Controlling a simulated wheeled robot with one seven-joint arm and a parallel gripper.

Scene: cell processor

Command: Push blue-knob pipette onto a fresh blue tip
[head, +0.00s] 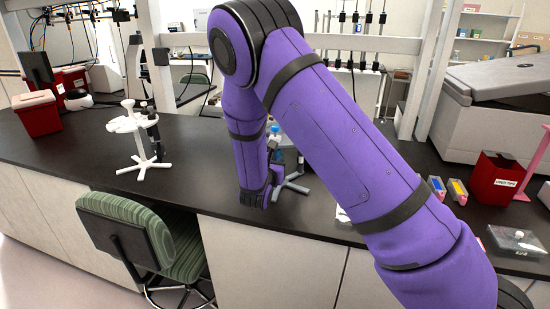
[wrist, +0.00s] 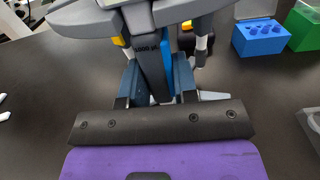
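The blue-knob pipette shows its blue knob (head: 275,130) beside my arm in the head view. In the wrist view, a dark pipette body (wrist: 150,62) with a blue stripe and a volume label stands between the fingers of my gripper (wrist: 158,80). The grey pipette stand (wrist: 90,20) is right above and around it, and its foot (head: 292,186) shows beside my gripper (head: 268,192) in the head view. The blue fingers flank the pipette closely; whether they press on it is not clear. No fresh blue tip can be made out with certainty.
A blue rack with holes (wrist: 262,38) and a green rack (wrist: 306,26) lie right of the stand. A white pipette stand (head: 138,130) is at left on the dark bench. Small tip boxes (head: 457,192) and a red bin (head: 497,178) are at right.

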